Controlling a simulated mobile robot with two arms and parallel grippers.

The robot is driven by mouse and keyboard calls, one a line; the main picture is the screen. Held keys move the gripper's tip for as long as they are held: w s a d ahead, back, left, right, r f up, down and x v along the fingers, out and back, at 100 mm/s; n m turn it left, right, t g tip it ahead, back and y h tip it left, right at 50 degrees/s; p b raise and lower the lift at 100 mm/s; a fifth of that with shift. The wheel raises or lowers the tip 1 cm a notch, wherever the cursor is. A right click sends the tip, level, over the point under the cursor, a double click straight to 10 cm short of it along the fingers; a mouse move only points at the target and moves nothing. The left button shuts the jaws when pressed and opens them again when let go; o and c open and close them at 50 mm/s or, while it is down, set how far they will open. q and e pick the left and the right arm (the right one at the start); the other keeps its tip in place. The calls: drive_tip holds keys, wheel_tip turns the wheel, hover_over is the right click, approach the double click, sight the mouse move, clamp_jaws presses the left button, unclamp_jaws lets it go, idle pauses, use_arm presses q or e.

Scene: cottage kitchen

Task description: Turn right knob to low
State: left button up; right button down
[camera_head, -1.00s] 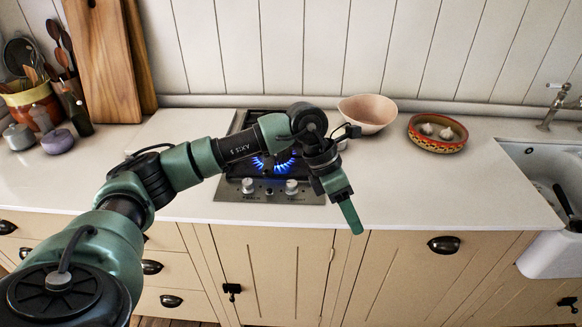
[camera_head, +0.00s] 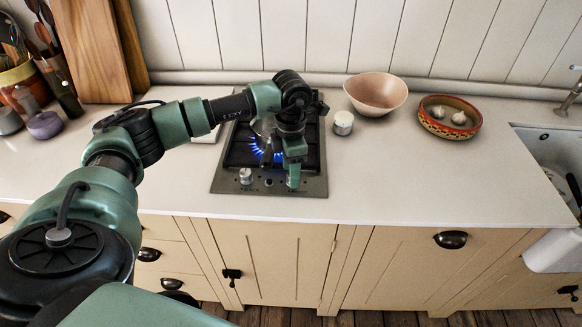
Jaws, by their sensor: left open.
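The hob (camera_head: 222,183) is a dark cooktop with a grey front panel, set in the white counter. A blue flame (camera_head: 257,152) burns on it, left of my gripper. The left knob (camera_head: 246,176) shows on the front panel. My left gripper (camera_head: 293,184) points down over the right side of that panel, where its green finger covers the right knob. The knob's setting is hidden, and I cannot tell whether the finger touches it. The left gripper is open, though its fingers overlap from this angle. My right gripper is not in view.
A pink bowl (camera_head: 376,92), a small white jar (camera_head: 343,123) and a patterned red dish (camera_head: 449,132) with garlic stand right of the hob. A sink (camera_head: 548,150) is at far right. Cutting boards (camera_head: 88,50) lean at left. The counter's front strip is clear.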

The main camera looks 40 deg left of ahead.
use_arm(q)
drive_tip(key=shift+d, duration=0.1)
drive_tip(key=c, duration=0.9)
clamp_jaws()
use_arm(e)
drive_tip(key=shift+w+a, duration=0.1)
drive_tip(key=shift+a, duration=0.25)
